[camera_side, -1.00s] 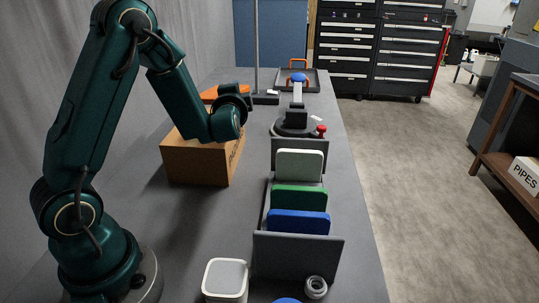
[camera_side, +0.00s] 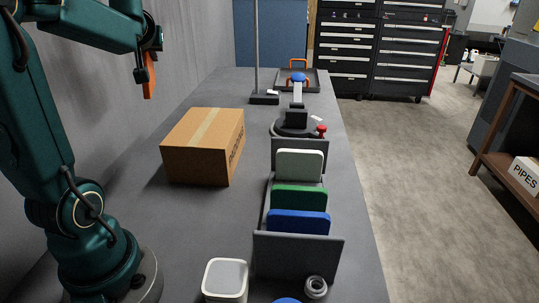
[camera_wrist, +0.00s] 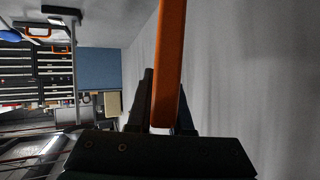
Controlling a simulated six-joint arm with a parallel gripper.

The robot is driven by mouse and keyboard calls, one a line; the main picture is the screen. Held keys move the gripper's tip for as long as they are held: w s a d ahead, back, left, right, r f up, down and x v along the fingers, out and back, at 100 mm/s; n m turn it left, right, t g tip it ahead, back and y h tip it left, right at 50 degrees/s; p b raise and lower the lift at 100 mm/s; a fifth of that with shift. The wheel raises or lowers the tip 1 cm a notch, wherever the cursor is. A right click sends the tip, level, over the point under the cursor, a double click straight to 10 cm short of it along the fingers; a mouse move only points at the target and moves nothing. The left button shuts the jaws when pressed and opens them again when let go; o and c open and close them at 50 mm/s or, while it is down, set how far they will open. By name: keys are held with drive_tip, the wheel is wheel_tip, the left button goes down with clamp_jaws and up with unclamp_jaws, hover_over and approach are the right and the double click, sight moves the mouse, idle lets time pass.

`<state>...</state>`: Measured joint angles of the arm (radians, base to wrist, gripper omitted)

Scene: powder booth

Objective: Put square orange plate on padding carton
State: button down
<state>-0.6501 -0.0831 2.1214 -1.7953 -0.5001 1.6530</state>
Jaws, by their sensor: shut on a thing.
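The square orange plate (camera_side: 150,78) hangs below my gripper (camera_side: 151,48) in the side view, raised well above the table and left of the carton. It is turned nearly edge-on to the side camera. In the wrist view the plate (camera_wrist: 169,60) shows as a narrow orange strip, and my gripper (camera_wrist: 163,112) is shut on its lower end. The padding carton (camera_side: 190,150) is a closed brown box with a lighter tape strip. It sits on the table, and its visible top is bare.
A dark rack (camera_side: 297,257) right of the carton holds upright white (camera_side: 299,164), green (camera_side: 299,198) and blue plates (camera_side: 298,222). A white container (camera_side: 225,282) stands in front. A thin post (camera_side: 256,50) rises behind the carton. The grey wall (camera_side: 190,45) is on the left.

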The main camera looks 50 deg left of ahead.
drive_tip(key=shift+s+a+r+n, duration=0.25)
drive_tip(key=shift+s+r+n, duration=0.05)
drive_tip(key=shift+s+n, duration=0.15)
drive_tip(key=w+d+f, duration=0.4)
drive_tip(key=w+f, duration=0.3)
drive_tip(key=w, duration=0.4)
hover_over(205, 121)
drive_tip(key=shift+f, duration=2.1)
drive_tip(key=c, duration=0.8)
unclamp_jaws()
drive_tip(key=shift+f, duration=0.1)
drive_tip(key=shift+c, duration=0.2)
